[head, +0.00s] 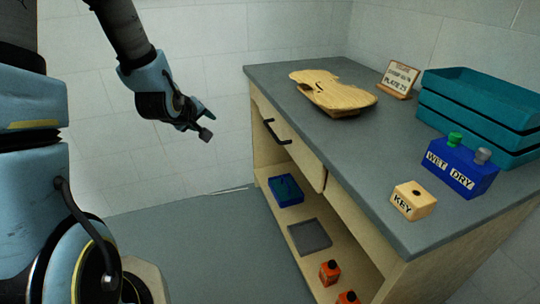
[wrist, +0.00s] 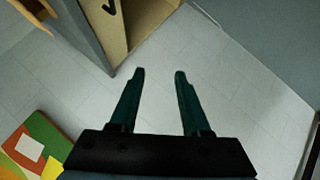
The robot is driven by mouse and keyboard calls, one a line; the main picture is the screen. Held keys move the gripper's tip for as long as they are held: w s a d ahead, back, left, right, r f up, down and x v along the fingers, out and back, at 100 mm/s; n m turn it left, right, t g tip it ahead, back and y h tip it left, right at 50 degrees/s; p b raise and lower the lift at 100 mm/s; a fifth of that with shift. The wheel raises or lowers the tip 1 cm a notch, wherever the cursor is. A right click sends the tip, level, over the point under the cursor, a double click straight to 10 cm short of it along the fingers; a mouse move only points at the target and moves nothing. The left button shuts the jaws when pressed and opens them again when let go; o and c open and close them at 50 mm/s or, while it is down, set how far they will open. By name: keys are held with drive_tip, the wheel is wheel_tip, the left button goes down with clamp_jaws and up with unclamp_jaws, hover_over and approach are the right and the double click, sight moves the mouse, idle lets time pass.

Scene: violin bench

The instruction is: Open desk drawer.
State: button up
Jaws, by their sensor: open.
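The desk drawer (head: 291,140) is the pale wooden front under the grey desk top, at the far end of the desk's long side in the head view. Its black bar handle (head: 276,131) sticks out from the front. The drawer front looks about flush with the desk. My gripper (head: 207,125) is in the air to the left of the handle, apart from it. In the wrist view the two dark green fingers (wrist: 158,76) are spread with nothing between them. Part of the desk (wrist: 115,30) shows at the top left there, with a small dark piece on it.
On the desk top (head: 330,150) are a violin-shaped wooden plate (head: 335,92), a sign (head: 400,78), teal trays (head: 480,110), a blue WET/DRY block (head: 460,168) and a KEY block (head: 413,201). The lower shelf (head: 295,215) holds a blue bin (head: 286,190) and orange bottles (head: 330,272).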

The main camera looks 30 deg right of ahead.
drive_tip(key=d+f+n+h+b, duration=0.1)
drive_tip(key=d+f+h+b, duration=0.2)
drive_tip(key=d+f+b, duration=0.35)
drive_tip(key=n+t+h+b, duration=0.2)
drive_tip(key=n+h+b, duration=0.1)
drive_tip(key=h+b, duration=0.1)
approach(272, 131)
drive_tip(key=x, duration=1)
drive_tip(key=shift+d+f, duration=0.1)
drive_tip(key=shift+f, duration=0.25)
clamp_jaws()
